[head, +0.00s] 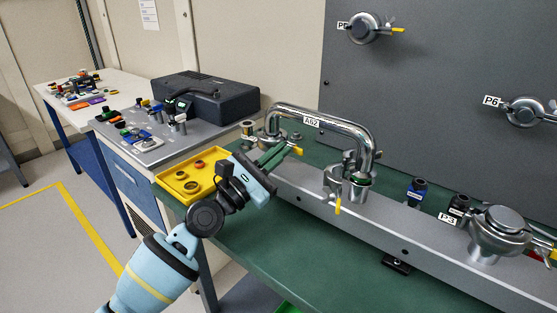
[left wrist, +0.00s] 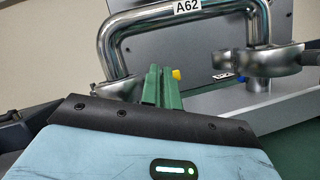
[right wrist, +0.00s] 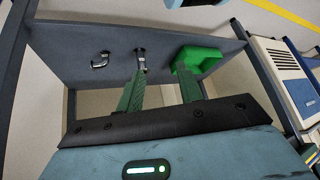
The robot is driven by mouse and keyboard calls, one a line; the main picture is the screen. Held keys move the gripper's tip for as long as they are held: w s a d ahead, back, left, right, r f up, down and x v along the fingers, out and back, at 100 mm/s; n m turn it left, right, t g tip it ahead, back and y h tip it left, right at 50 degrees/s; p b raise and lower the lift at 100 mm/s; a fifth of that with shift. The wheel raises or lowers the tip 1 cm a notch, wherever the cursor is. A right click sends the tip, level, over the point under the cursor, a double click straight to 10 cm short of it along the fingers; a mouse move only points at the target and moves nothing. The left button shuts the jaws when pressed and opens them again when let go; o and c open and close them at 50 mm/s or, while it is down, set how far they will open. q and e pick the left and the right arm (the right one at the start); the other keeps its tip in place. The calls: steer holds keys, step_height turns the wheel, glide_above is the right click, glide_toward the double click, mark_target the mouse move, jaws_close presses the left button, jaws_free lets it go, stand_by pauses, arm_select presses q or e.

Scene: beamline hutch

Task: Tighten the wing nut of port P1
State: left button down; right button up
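A chrome pipe (head: 318,113) labelled A62 arches over the grey rail, with a clamp at each foot. The left clamp (head: 270,137) is partly hidden behind my left gripper; no P1 label is readable. A yellow wing nut tip (head: 298,151) shows there, right at the fingertips of my left gripper (head: 284,152). In the left wrist view the yellow tip (left wrist: 176,74) sits just right of the green fingers (left wrist: 160,72). These fingers are nearly together; whether anything is between them is hidden. My right gripper (right wrist: 162,78) is open and empty, shown only in the right wrist view.
The pipe's right clamp has a yellow-tipped wing nut (head: 338,207). Port P3 (head: 498,232) stands farther right on the rail (head: 395,232). A yellow tray (head: 172,189) lies close to my left wrist. A green bin (right wrist: 200,57) is near my right gripper.

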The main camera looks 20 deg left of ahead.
arm_select(q)
steer(key=m+g, duration=0.1)
steer(key=m, duration=0.3)
steer(key=m+g+h, duration=0.1)
steer(key=m+g, duration=0.1)
steer(key=m, duration=0.3)
steer(key=m+g, duration=0.2)
steer(key=m, duration=0.2)
steer(key=shift+d+f, duration=0.1)
steer(key=shift+d, duration=0.05)
steer(key=m+g+p, duration=0.1)
steer(key=m+p, duration=0.1)
steer(key=m, duration=0.1)
steer(key=shift+m+g+y+p, duration=0.3)
steer(key=shift+m+y+p, duration=0.1)
steer(key=shift+m+p, duration=0.7)
steer(key=m+p, duration=0.1)
steer(key=m+y+p, duration=0.1)
steer(key=shift+f+m, duration=0.3)
arm_select(e)
step_height(320, 180, up, 6)
steer(key=w, duration=0.2)
steer(key=shift+w+d+r+t, duration=0.15)
steer(key=shift+w+r+t, duration=0.1)
steer(key=shift+t, duration=0.15)
arm_select(q)
steer(key=shift+f+y+p, duration=0.1)
steer(key=shift+y+p, duration=0.2)
arm_select(e)
steer(key=shift+s, duration=0.1)
